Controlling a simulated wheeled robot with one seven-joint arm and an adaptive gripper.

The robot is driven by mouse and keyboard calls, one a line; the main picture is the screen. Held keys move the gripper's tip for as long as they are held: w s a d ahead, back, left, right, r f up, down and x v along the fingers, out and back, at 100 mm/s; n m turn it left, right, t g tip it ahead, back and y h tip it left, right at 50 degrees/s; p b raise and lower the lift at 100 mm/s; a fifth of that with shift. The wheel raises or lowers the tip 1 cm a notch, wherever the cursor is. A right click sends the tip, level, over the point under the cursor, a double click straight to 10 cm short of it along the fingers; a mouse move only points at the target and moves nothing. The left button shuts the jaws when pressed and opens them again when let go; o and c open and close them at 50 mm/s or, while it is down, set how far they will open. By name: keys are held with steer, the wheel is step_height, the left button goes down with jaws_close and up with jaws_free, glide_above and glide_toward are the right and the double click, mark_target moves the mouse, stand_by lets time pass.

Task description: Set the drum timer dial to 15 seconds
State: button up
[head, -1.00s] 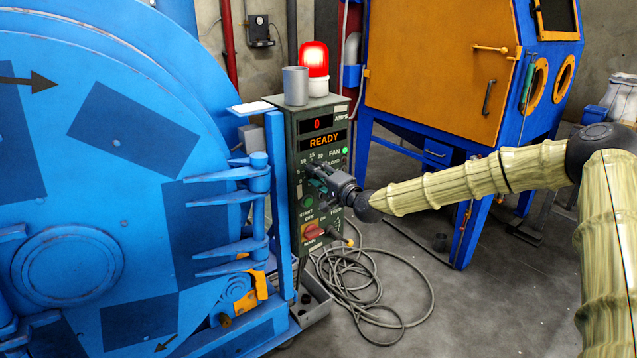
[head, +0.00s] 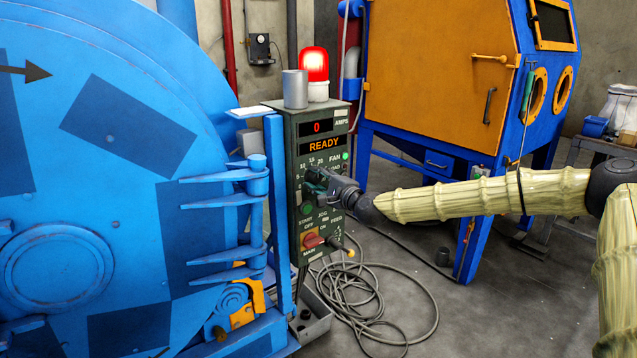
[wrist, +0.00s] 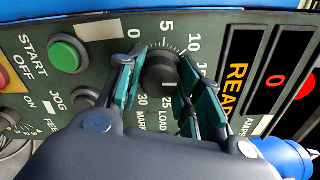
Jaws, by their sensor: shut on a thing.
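The timer dial (wrist: 160,70) is a round black knob on the green control panel, ringed by printed numbers including 0, 5, 10, 25 and 30. A short pale mark shows on the knob, but its exact setting is hard to read. My gripper (wrist: 165,78) is shut on the dial, with one teal-padded finger on each side of it. The 15 and 20 area is partly hidden by the right finger. In the head view my gripper (head: 314,186) is at the panel and hides the dial. The panel's display (head: 325,145) reads READY, with a red 0 above.
The green start button (wrist: 67,54) and a jog knob (wrist: 84,97) are close to my left finger. Below the dial is a red and yellow main switch (head: 312,240). The blue drum (head: 70,200) stands left, an orange-doored cabinet (head: 440,80) behind, and a coiled cable (head: 370,300) lies on the floor.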

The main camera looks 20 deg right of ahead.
steer(key=shift+f, duration=0.1)
steer(key=o, duration=1)
steer(key=v, duration=1.2)
